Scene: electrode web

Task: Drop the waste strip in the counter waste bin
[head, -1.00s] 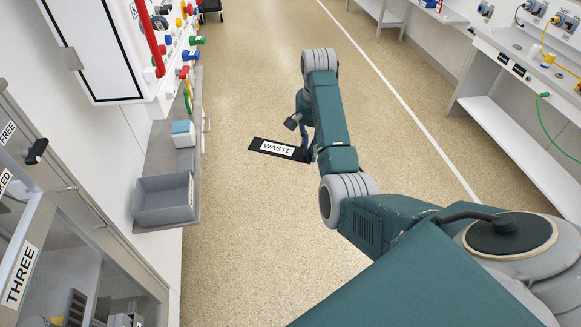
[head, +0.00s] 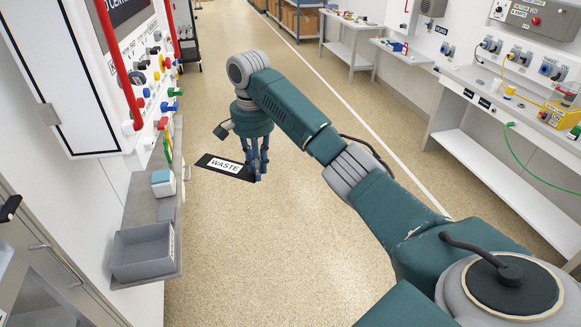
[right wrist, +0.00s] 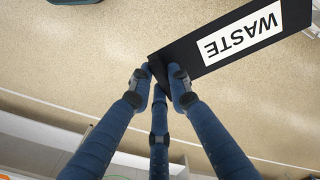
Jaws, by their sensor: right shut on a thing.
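The waste strip (head: 218,164) is a flat black piece with a white label reading WASTE. My right gripper (head: 257,176) is shut on one end of it and holds it out over the floor. In the right wrist view the blue fingers (right wrist: 160,82) pinch the near end of the strip (right wrist: 225,45), and the label end sticks out to the upper right. The counter waste bin (head: 145,253) is a grey open box on the narrow counter at the left, nearer than the strip and apart from it. My left gripper is not in view.
A small white box with a blue top (head: 163,183) stands on the grey counter (head: 143,208) behind the bin. A wall panel with knobs and red pipes (head: 110,65) rises above it. A white workbench (head: 500,180) is at the right. The floor between is clear.

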